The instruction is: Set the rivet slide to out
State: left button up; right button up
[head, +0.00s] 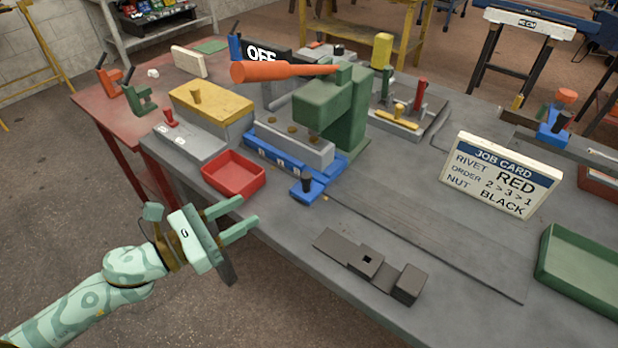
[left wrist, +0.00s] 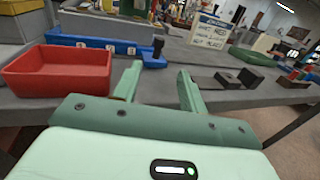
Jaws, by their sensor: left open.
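A blue slide (head: 254,155) with numbered marks runs along the foot of the green press (head: 335,110). A blue block with a black knob (head: 307,186) stands at its near right end, by the bench's front edge. In the left wrist view the blue slide (left wrist: 95,43) lies behind the red tray, with the black knob (left wrist: 158,46) at its right end. I cannot tell for sure which part is the rivet slide. My left gripper (head: 248,213) is open and empty, off the bench's front edge, apart from the knob. It also shows in the left wrist view (left wrist: 160,68).
A red tray (head: 234,188) sits at the front edge, close to my left gripper. A dark jig (head: 368,262) lies to the right. A job card (head: 500,180) and a green tray (head: 585,275) stand farther right. An orange handle (head: 280,71) sticks out from the press top.

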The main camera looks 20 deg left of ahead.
aim_at(307, 174)
pick_arm(q)
jog(key=x, duration=1.5)
jog(key=shift+w+d, duration=0.2)
jog(key=shift+w, duration=0.15)
jog(key=shift+d, duration=0.1)
grip_shut()
